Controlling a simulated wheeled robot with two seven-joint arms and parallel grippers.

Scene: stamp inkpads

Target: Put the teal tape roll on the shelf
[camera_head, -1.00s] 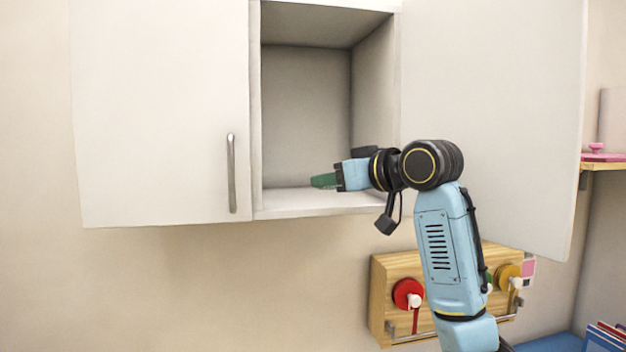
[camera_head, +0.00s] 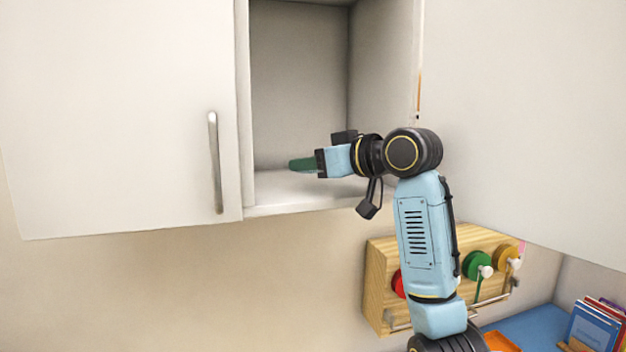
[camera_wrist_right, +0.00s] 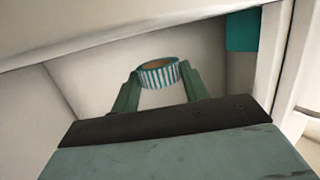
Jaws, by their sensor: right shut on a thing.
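The teal tape roll (camera_wrist_right: 160,77), striped teal and white with a brown core, sits between the fingertips of my right gripper (camera_wrist_right: 160,88) in the right wrist view. That gripper is shut on it. In the head view my right gripper (camera_head: 300,164) reaches leftward into the open cabinet, its green fingers above the shelf floor (camera_head: 285,188). I cannot make out the roll in the head view. The shelf floor looks bare where it shows. My left gripper is not in view.
A shut cabinet door (camera_head: 120,110) with a metal handle is on the left. The open door (camera_head: 520,110) stands on the right. Below, a wooden tape holder (camera_head: 378,275) carries red, green and yellow rolls.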

